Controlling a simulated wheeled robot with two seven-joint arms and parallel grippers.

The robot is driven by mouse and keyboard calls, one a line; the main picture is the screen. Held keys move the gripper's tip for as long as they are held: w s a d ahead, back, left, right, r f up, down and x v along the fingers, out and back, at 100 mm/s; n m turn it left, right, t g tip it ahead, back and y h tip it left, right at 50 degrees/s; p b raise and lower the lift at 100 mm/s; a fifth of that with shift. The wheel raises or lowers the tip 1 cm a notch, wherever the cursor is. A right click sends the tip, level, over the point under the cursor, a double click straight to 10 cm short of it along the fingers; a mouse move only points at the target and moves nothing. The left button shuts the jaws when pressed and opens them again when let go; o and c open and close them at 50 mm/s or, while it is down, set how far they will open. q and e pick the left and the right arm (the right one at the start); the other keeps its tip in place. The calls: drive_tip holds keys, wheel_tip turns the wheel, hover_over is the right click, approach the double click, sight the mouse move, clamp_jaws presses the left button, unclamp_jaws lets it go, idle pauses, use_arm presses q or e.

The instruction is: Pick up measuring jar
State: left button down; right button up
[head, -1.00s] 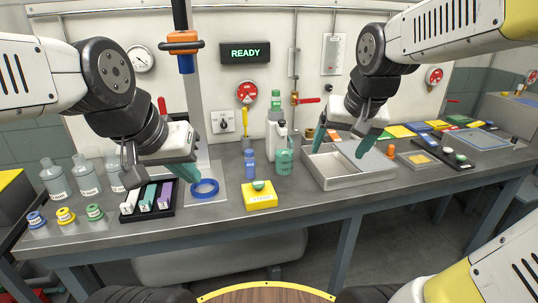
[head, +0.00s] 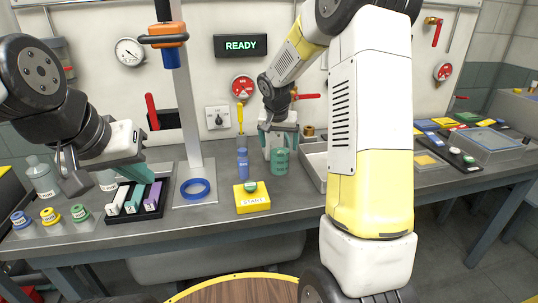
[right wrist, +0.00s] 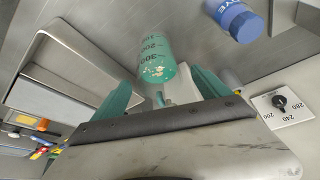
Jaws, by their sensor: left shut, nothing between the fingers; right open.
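The measuring jar is a green cylinder with dark graduation marks; it stands on the grey bench in the head view (head: 280,160) and shows in the right wrist view (right wrist: 154,58). My left gripper (head: 146,171) is shut and empty, above the black rack (head: 110,214) of coloured blocks.
A blue bottle (head: 243,163) stands just left of the jar. A yellow block (head: 252,203) with a green piece on top is in front. A grey metal tray (head: 313,165) lies right of the jar, partly hidden by my right arm. A blue ring (head: 196,188) lies further left.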

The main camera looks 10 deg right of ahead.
drive_tip(key=x, duration=0.4)
drive_tip(key=shift+d+f, duration=0.1)
drive_tip(key=shift+f, duration=0.3)
drive_tip(key=shift+c, duration=0.5)
drive_tip(key=shift+r, duration=0.1)
clamp_jaws()
